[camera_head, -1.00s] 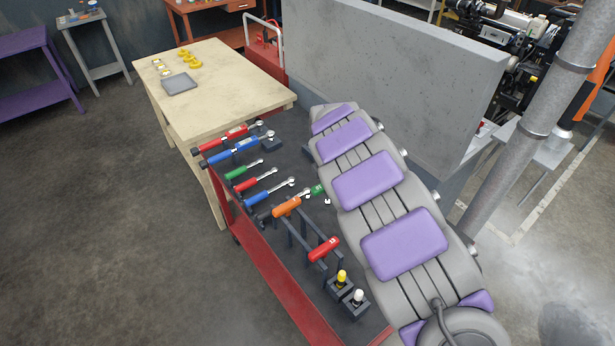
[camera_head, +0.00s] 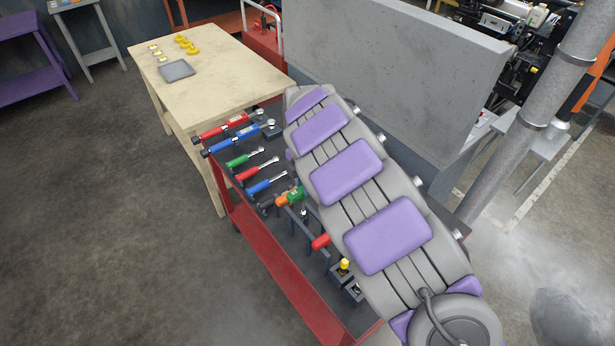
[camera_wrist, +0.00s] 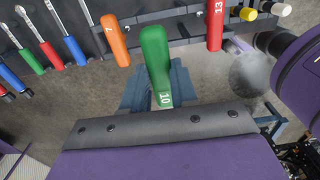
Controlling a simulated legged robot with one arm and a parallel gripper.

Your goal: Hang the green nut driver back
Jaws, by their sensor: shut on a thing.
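The green nut driver (camera_wrist: 156,65), marked 10, is in my gripper (camera_wrist: 163,122), which is shut on it. In the wrist view its handle stands in front of the tool rack (camera_wrist: 165,14), between the orange driver (camera_wrist: 115,38) marked 7 and the red driver (camera_wrist: 216,26) marked 13. In the head view the green nut driver (camera_head: 296,194) shows at the left edge of my arm and overlaps the orange driver (camera_head: 282,200). The red driver (camera_head: 320,242) is partly hidden by my arm. My gripper is hidden in the head view. Contact between driver and rack cannot be told.
Red, blue and green-handled wrenches lie in a row on the red cart (camera_head: 265,245). A yellow-topped driver (camera_head: 344,265) stands near its front. A wooden table (camera_head: 215,75) is behind. A grey partition (camera_head: 400,75) stands behind my arm.

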